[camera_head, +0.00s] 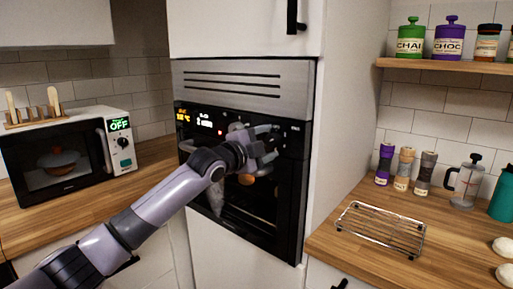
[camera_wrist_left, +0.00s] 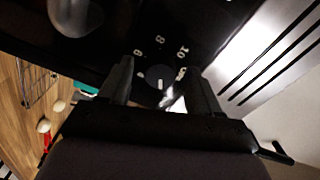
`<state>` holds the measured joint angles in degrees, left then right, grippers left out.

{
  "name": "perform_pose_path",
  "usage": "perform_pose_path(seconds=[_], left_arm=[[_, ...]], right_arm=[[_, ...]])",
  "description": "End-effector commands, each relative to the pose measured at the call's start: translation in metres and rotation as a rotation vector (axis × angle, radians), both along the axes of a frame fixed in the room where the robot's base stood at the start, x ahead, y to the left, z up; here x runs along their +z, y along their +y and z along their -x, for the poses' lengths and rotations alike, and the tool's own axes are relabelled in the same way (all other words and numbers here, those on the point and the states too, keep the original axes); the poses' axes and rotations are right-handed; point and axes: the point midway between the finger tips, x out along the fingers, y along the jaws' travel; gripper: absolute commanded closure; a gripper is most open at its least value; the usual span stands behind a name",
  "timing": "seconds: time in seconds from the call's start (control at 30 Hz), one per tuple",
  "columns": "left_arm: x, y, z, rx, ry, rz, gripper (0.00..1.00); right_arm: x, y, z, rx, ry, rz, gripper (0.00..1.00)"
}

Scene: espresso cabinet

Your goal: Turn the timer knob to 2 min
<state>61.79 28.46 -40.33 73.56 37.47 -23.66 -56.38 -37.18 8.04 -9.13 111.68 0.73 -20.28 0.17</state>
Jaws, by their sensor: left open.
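The timer knob (camera_wrist_left: 158,77) is a dark round dial with a white pointer mark, ringed by white numerals on the black oven panel in the left wrist view. My left gripper (camera_wrist_left: 161,73) is open, with one finger on each side of the knob; I cannot tell whether they touch it. The pointer mark faces the lower side of the picture; the numerals there are hidden or glared out. In the head view my left gripper (camera_head: 268,143) is at the right part of the oven's control panel and hides the knob. My right gripper is not in view.
The oven (camera_head: 287,190) is set in a white cabinet, with lit displays on its panel. A microwave (camera_head: 60,158) stands on the left counter. A wire rack (camera_head: 380,232), shakers and a French press (camera_head: 465,182) stand on the right counter.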

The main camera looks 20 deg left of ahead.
Motion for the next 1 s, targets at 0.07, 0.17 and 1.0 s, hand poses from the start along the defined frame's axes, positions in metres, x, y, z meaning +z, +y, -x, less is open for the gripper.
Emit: perform_pose_path(seconds=[0.07,0.17,1.0], left_arm=[[-0.002,0.004,0.008,0.001,-0.002,0.0,0.37],[-0.002,0.008,0.019,0.002,-0.003,-0.002,0.37],[-0.001,0.022,0.059,0.002,0.0,-0.001,0.37]], right_arm=[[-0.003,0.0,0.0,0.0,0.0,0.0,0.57],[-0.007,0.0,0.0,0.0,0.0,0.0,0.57],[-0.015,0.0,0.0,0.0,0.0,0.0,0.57]])
